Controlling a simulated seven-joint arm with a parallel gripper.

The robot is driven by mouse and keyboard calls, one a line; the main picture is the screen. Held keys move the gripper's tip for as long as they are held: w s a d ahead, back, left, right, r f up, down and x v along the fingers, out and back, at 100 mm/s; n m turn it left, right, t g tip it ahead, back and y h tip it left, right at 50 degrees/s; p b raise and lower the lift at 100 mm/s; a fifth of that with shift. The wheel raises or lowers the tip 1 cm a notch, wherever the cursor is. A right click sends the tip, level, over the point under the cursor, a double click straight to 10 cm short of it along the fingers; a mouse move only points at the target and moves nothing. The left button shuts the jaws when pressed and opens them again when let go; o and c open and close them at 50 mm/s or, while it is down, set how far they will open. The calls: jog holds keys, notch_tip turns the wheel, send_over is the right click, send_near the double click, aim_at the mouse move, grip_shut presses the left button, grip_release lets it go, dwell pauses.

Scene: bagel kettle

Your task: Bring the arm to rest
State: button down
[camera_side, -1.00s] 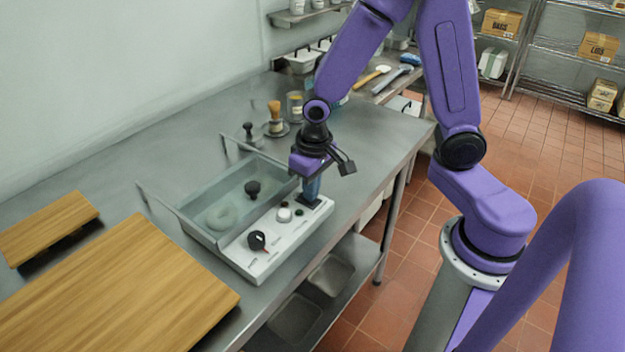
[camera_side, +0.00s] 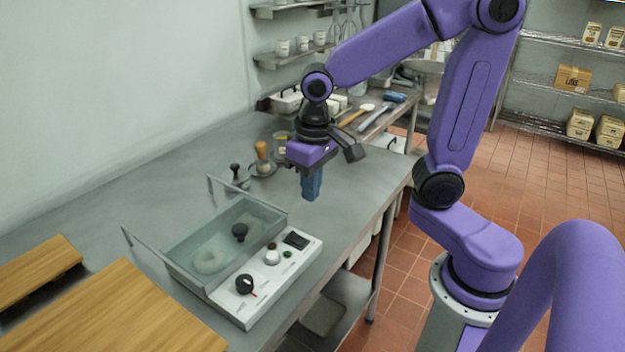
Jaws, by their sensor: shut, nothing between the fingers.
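My gripper (camera_side: 311,190) hangs from my purple arm above the steel bench, with its blue fingers pointing down. The fingers are together with nothing between them. It is raised clear of the kettle, to the right of and above the control panel.
Two wooden boards, one large (camera_side: 120,315) and one small (camera_side: 35,272), lie at the left. A wooden-handled brush (camera_side: 262,155) and a black-knobbed tool (camera_side: 236,172) stand behind the kettle. Shelves with cups (camera_side: 300,44) hang at the back. The bench right of the kettle is clear.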

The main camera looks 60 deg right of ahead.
jog(key=shift+s+r, duration=0.15)
jog(key=shift+r, duration=0.5)
jog(key=s+f+n, duration=0.3)
jog(key=s+n, duration=0.9)
jog(key=s, duration=0.3)
jog(key=shift+f+n+g, duration=0.2)
jog(key=shift+n+g, duration=0.1)
jog(key=shift+s, duration=0.1)
